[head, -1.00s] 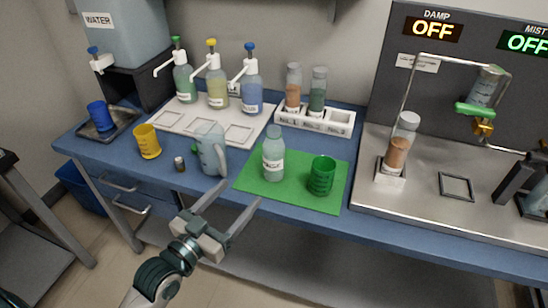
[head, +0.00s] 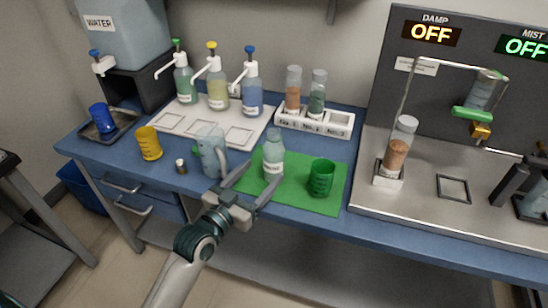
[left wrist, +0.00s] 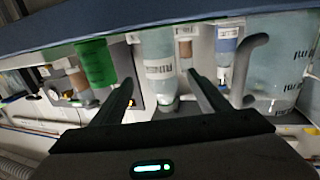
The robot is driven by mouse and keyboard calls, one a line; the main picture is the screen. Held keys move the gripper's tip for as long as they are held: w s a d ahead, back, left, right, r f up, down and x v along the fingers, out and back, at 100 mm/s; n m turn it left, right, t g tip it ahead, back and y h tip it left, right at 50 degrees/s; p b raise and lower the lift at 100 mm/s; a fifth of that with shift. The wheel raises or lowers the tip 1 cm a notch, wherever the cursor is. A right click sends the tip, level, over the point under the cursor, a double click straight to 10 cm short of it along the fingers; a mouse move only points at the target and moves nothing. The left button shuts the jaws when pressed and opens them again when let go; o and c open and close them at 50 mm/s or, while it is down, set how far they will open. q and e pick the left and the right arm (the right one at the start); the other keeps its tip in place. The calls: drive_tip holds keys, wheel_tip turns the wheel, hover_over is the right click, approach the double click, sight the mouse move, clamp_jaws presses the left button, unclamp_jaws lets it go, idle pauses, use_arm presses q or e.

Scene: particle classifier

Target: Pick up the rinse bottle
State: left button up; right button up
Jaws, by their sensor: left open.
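The rinse bottle (head: 273,152), pale grey-green with a white label, stands upright on the green mat (head: 307,203). In the left wrist view the picture is upside down, and the labelled bottle (left wrist: 158,62) appears between and beyond the two fingers. My left gripper (head: 261,174) is open, just in front of the bottle, with its fingers pointing at the bottle's lower part. In the left wrist view the open gripper (left wrist: 162,86) holds nothing. Whether a finger touches the bottle cannot be told. My right gripper is not in view.
A green cup (head: 321,178) stands right of the bottle on the mat. A clear pitcher (head: 211,153) stands close on the left. A yellow cup (head: 149,143), pump bottles (head: 217,88) and a vial rack (head: 318,121) stand around. The metal bench (head: 430,205) is at right.

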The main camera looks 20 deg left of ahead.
sight(268, 164)
use_arm(q)
drive_tip(key=shift+x, duration=1.1)
drive_tip(key=shift+w, duration=0.15)
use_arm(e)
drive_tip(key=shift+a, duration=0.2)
use_arm(q)
drive_tip(key=shift+w+d+r+p, duration=0.15)
drive_tip(key=shift+w+p, duration=0.15)
drive_tip(key=shift+w, duration=0.15)
drive_tip(key=x, duration=0.3)
drive_tip(key=shift+w+r+p, duration=0.1)
drive_tip(key=shift+p, duration=0.3)
drive_tip(key=shift+w+d, duration=0.15)
drive_tip(key=shift+w, duration=0.4)
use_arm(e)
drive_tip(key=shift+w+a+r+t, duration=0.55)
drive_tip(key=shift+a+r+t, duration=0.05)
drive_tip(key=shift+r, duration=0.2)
use_arm(q)
drive_tip(key=shift+c, duration=0.6)
drive_tip(key=c, duration=1.3)
